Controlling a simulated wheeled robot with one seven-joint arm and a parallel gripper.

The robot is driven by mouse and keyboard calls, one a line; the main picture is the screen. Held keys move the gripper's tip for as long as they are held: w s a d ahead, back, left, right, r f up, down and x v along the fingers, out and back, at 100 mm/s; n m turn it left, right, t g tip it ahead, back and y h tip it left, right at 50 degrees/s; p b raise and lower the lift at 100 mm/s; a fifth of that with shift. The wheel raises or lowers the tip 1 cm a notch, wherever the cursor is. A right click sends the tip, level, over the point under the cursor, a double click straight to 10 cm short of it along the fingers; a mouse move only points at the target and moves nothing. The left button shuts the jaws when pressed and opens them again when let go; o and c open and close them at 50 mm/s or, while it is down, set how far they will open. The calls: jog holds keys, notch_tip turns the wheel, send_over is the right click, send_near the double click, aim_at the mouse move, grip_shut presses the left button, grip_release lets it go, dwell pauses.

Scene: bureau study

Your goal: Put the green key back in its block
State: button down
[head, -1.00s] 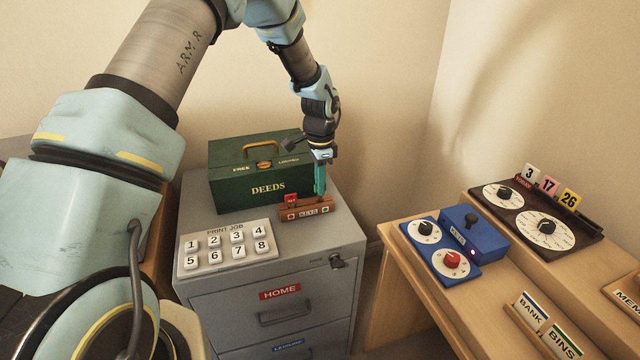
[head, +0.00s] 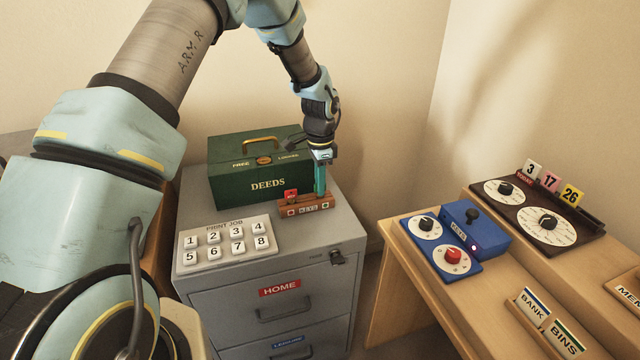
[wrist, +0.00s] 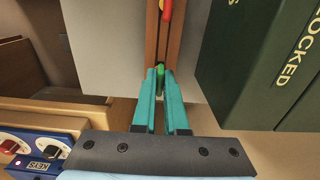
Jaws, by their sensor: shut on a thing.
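The key block (head: 306,207) is a brown wooden block marked KEYS on top of the grey cabinet, in front of the green DEEDS box. A red key (head: 291,195) stands at its left end. My gripper (head: 320,193) points down at the block's right end. In the wrist view, my teal fingers (wrist: 160,72) are shut on the green key (wrist: 160,76), whose green end shows between the tips over the wooden block (wrist: 173,42). The fingers hide most of the key. I cannot tell how deep it sits in the block.
The green DEEDS box (head: 255,172) stands close behind the block. A PRINT JOB button panel (head: 225,262) lies in front to the left. A desk with a blue switch box (head: 476,232) and dial panels stands at the right, beyond a gap.

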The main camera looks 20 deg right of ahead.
jog(key=c, duration=0.9)
grip_release()
notch_tip(320, 180, up, 11)
jog(key=shift+f+b, duration=0.1)
jog(key=shift+b, duration=1.05)
